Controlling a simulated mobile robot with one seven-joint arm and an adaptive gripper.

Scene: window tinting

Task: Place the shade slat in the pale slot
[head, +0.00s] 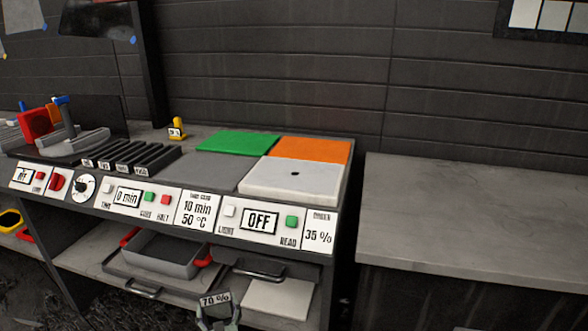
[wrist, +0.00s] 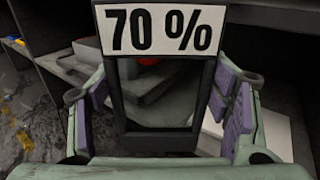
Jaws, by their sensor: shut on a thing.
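The shade slat shows in the wrist view as a dark frame (wrist: 160,142) with a white "70 %" label (wrist: 162,30) at its top. In the head view its label (head: 215,299) shows at the bottom edge. My gripper (head: 218,318) is shut on the slat, low in front of the bench; its purple-padded fingers (wrist: 163,100) flank the frame in the wrist view. A black slotted rack (head: 130,154) lies on the bench, up and left of my gripper. Small white tags mark its slots, too small to tell surely which is the pale one. The slots look empty.
Right of the rack are a grey plate (head: 215,171), a green panel (head: 238,142), an orange panel (head: 312,149) and a white block (head: 293,178). A control panel (head: 170,204) runs along the front. A grey tray (head: 163,255) sits on the shelf below. The right-hand table (head: 470,215) is bare.

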